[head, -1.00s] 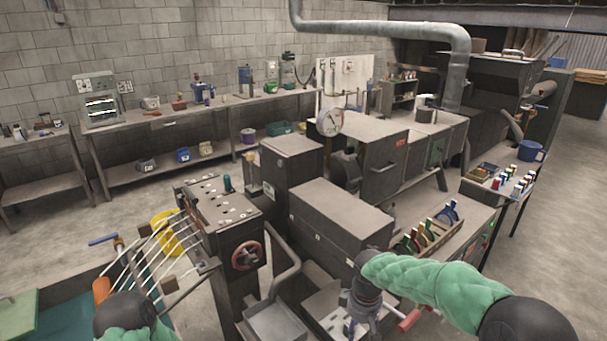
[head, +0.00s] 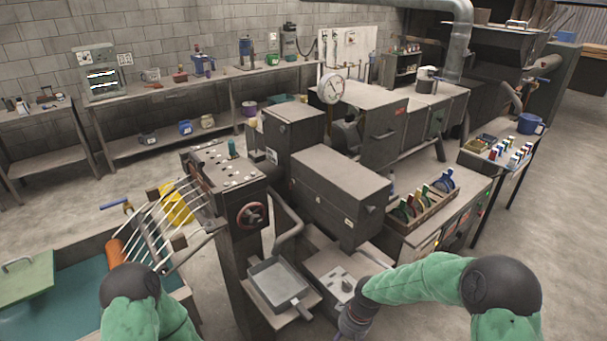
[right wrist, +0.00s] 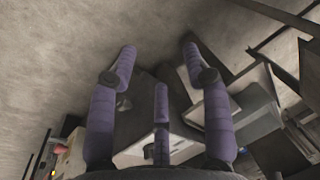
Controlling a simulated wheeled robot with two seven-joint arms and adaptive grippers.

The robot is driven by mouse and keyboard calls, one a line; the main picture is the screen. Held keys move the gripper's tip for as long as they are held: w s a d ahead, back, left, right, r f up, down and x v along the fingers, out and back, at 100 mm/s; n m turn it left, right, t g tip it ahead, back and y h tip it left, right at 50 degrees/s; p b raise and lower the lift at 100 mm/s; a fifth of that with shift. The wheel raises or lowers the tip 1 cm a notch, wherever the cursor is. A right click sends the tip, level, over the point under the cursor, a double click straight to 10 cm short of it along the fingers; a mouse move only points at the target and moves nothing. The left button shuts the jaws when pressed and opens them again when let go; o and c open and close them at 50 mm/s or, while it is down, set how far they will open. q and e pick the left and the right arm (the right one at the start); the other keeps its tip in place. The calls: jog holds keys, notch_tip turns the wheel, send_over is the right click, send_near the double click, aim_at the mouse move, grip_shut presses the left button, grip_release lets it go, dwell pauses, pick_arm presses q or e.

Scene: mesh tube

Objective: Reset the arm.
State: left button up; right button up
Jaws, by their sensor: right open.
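My right arm, in a green padded sleeve, comes in at the lower right of the head view. Its purple-grey gripper (head: 350,325) hangs at the bottom edge, in front of the low grey machine base, and is partly cut off. In the right wrist view the gripper (right wrist: 158,62) has its purple fingers spread apart, with nothing between them. My left arm shows only as a green sleeve and a dark round joint at the lower left of the head view; its gripper does not show.
A machine with a red-rimmed handwheel (head: 252,215) and a square grey tray (head: 278,283) stands left of my right gripper. A grey box machine (head: 338,190) and a wooden rack (head: 425,212) lie beyond. Open floor (head: 560,230) is at the right.

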jog(key=s+a+f+m+y, duration=0.1)
jog(key=s+f+m, duration=0.6)
jog(key=s+f, duration=0.7)
jog(key=s, duration=0.4)
jog(key=shift+a+f+m+t+y+b, duration=0.3)
jog(key=shift+a+m+t+b, duration=0.05)
jog(key=shift+m+t+b, duration=0.05)
